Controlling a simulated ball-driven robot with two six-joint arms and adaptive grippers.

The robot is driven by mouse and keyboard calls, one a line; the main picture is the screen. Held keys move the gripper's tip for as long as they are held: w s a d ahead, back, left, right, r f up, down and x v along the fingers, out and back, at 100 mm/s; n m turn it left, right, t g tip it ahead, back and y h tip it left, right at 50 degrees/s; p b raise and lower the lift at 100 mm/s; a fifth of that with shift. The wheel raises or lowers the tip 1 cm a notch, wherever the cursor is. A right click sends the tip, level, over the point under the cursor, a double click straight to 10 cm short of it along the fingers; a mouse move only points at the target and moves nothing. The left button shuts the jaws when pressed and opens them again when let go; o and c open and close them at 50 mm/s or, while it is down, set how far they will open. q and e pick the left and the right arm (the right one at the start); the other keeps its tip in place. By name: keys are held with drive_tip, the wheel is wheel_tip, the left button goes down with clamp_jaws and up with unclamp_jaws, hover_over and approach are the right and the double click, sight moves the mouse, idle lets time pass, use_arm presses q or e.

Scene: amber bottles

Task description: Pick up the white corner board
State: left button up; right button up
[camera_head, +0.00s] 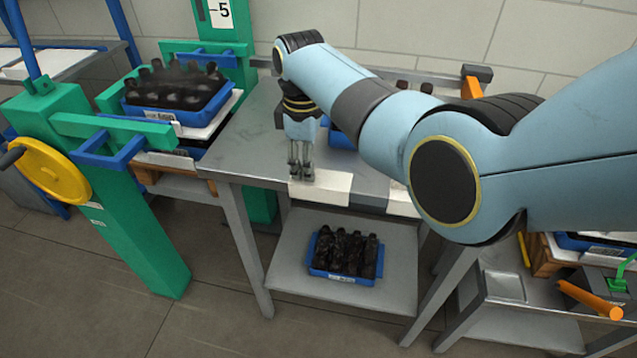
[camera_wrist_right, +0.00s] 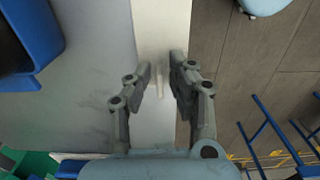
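The white corner board (camera_head: 325,188) lies along the front edge of the grey metal table, hanging partly over it. My right gripper (camera_head: 301,174) points down at the left part of this board. In the right wrist view the board (camera_wrist_right: 160,25) runs as a pale strip beneath the fingers. The right gripper (camera_wrist_right: 162,72) is open, its fingertips apart, with the board's white surface and a thin raised edge showing between them. I cannot tell whether the fingers touch it. My left gripper is in neither view.
A second white piece (camera_head: 400,201) on the table's front edge is partly hidden by my right arm. A blue tray of dark bottles (camera_head: 341,276) sits on the lower shelf. A green post (camera_head: 120,200) with a yellow wheel (camera_head: 52,170) stands left. The tabletop's left part is clear.

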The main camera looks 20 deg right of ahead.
clamp_jaws()
drive_tip(key=shift+r, duration=0.1)
